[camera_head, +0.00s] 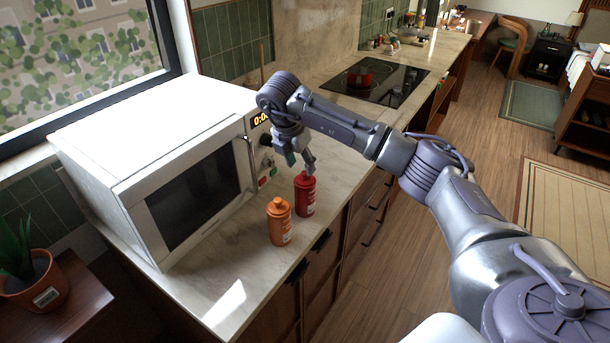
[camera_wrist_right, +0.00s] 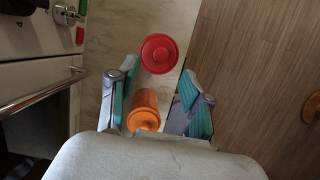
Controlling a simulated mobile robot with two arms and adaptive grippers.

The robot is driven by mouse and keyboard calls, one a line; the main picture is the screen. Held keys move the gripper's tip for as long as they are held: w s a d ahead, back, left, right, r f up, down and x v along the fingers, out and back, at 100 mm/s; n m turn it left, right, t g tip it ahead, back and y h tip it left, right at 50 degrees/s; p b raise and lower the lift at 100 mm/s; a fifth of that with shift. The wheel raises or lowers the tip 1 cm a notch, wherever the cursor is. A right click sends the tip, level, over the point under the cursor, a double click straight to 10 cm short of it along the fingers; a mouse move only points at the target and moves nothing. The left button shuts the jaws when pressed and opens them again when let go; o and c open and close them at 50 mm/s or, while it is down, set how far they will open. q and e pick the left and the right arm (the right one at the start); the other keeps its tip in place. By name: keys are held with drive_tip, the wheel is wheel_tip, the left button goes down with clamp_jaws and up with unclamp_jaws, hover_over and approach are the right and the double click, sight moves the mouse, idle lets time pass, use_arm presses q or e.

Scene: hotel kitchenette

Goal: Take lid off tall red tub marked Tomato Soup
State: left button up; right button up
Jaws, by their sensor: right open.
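The tall red tub (camera_head: 305,198) stands upright on the counter with its red lid on. Its round lid also shows from above in the right wrist view (camera_wrist_right: 159,54). Its label is too small to read. My right gripper (camera_head: 299,162) is open and empty, pointing down just above and beside the red lid. In the right wrist view its teal-padded fingers (camera_wrist_right: 160,88) are spread apart, with the red lid beyond the tips. My left gripper is not in view.
An orange lidded tub (camera_head: 279,225) stands close in front of the red one, showing between my fingers in the wrist view (camera_wrist_right: 145,108). A white microwave (camera_head: 170,160) stands left. The counter's front edge is close on the right. A cooktop (camera_head: 378,80) holds a red pot (camera_head: 361,75).

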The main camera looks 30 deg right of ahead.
sight(305, 173)
drive_tip(key=p+x, duration=0.2)
drive_tip(key=x, duration=0.1)
drive_tip(key=shift+w+d+f, duration=0.15)
drive_tip(key=shift+w+d, duration=0.1)
drive_tip(key=shift+d, duration=0.2)
drive_tip(key=shift+d+f, duration=0.15)
drive_tip(key=shift+f, duration=0.25)
drive_tip(key=shift+c, duration=0.3)
drive_tip(key=c, duration=0.8)
